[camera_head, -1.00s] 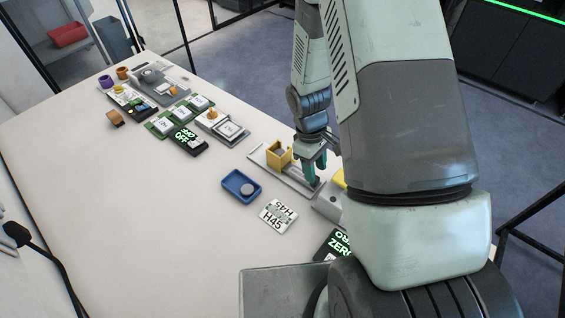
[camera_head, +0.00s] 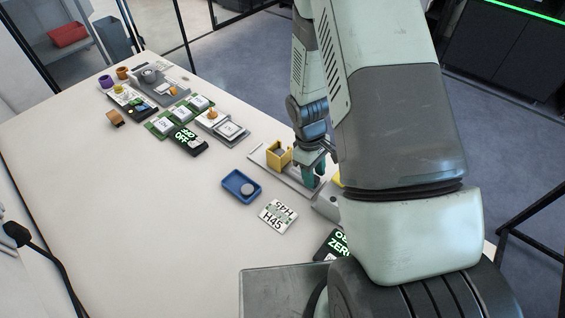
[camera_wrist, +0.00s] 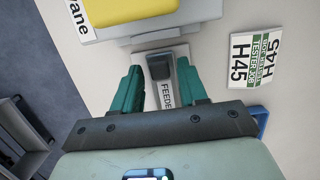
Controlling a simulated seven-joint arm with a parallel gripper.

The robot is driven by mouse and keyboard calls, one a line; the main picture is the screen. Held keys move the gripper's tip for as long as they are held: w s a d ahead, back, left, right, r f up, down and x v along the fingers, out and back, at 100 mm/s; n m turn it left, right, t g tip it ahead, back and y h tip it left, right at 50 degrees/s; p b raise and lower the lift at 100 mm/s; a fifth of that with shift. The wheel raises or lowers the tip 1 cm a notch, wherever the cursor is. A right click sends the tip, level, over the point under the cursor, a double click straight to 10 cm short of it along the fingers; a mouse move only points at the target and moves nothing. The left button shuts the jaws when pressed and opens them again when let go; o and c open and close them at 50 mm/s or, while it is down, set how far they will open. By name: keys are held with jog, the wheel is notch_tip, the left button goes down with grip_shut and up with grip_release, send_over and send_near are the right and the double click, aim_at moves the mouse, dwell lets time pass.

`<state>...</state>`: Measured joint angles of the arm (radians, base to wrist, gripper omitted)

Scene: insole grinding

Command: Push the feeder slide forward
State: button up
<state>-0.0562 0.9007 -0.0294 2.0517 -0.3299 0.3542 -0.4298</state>
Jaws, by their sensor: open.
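The feeder (camera_head: 257,158) is a light grey base plate with an open yellow box (camera_head: 279,154) on it, right of the table's middle in the head view. In the wrist view the slide's dark grey block (camera_wrist: 160,67) sits on a light strip lettered "FEEDE". My gripper (camera_head: 311,178) is over the right end of the feeder. In the wrist view its teal fingers (camera_wrist: 160,76) are apart, one on each side of the block and strip. I cannot tell whether they touch the block. In the head view the fingers and my arm hide the slide.
A blue tray (camera_head: 228,180) and a white H45 card (camera_head: 278,224) lie left of and below the feeder. A grey unit with a yellow top (camera_wrist: 120,10) stands close beyond the slide. Several boards stand farther back. The table's left part is clear.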

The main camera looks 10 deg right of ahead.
aim_at(296, 172)
jog(key=shift+f, duration=1.3)
jog(key=shift+r, duration=0.15)
jog(key=c, duration=0.4)
jog(key=shift+w+a, duration=2.2)
jog(key=shift+w, duration=0.05)
jog(key=shift+c, duration=0.2)
jog(key=o, duration=0.4)
jog(key=shift+o, duration=0.2)
jog(key=shift+r, duration=3.5)
